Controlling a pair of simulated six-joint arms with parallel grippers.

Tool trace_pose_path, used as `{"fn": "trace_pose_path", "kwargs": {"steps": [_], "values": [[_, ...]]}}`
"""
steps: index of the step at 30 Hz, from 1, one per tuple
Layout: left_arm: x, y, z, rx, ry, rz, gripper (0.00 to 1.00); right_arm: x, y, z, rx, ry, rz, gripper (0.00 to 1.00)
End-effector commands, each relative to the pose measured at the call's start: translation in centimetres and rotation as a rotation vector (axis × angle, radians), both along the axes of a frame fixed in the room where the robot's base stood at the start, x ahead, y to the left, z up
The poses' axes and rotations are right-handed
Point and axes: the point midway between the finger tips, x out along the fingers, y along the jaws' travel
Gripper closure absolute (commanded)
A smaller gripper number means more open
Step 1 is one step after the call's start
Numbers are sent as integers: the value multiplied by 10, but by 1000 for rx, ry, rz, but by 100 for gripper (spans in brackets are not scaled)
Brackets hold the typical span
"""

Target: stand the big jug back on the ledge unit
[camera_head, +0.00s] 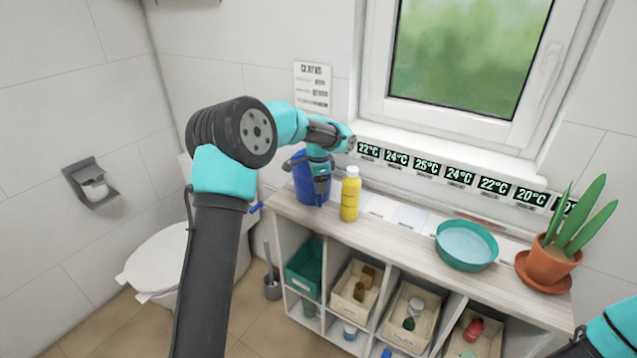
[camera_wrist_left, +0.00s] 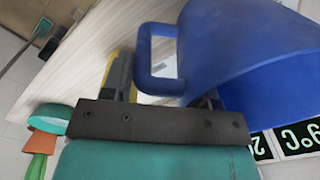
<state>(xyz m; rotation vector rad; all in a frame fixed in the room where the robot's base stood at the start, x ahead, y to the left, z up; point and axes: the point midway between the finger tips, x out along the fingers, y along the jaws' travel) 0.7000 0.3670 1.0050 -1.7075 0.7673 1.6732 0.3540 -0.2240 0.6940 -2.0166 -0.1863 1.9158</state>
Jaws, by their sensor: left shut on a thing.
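The big blue jug (camera_head: 301,187) is at the left end of the ledge unit (camera_head: 390,237), partly hidden behind my left gripper (camera_head: 320,194). In the left wrist view the jug (camera_wrist_left: 245,55) fills the upper right, tilted in the picture, with its handle (camera_wrist_left: 146,55) toward the gripper. My left gripper is shut on the jug, with its fingers around the handle area. I cannot tell whether the jug's base touches the ledge top. A yellow bottle (camera_head: 350,197) stands upright just right of the gripper. My right gripper does not show; only part of the right arm enters at the lower right.
A teal bowl (camera_head: 466,246) and a potted plant (camera_head: 556,260) stand on the right of the ledge. Bins with small items, including a green bin (camera_head: 304,268), fill the compartments below. Temperature displays (camera_head: 427,167) line the wall behind. A toilet (camera_head: 165,262) is to the left.

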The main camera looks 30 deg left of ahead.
Motion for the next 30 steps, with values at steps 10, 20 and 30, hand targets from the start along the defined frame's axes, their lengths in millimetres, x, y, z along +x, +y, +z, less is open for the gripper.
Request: {"fn": "trace_pose_path", "kwargs": {"steps": [10,20,30], "values": [[0,0,-2,0,0,0,24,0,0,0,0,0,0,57],[0,0,0,0,0,0,20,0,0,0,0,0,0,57],[0,-1,37,0,-4,1,20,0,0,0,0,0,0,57]]}}
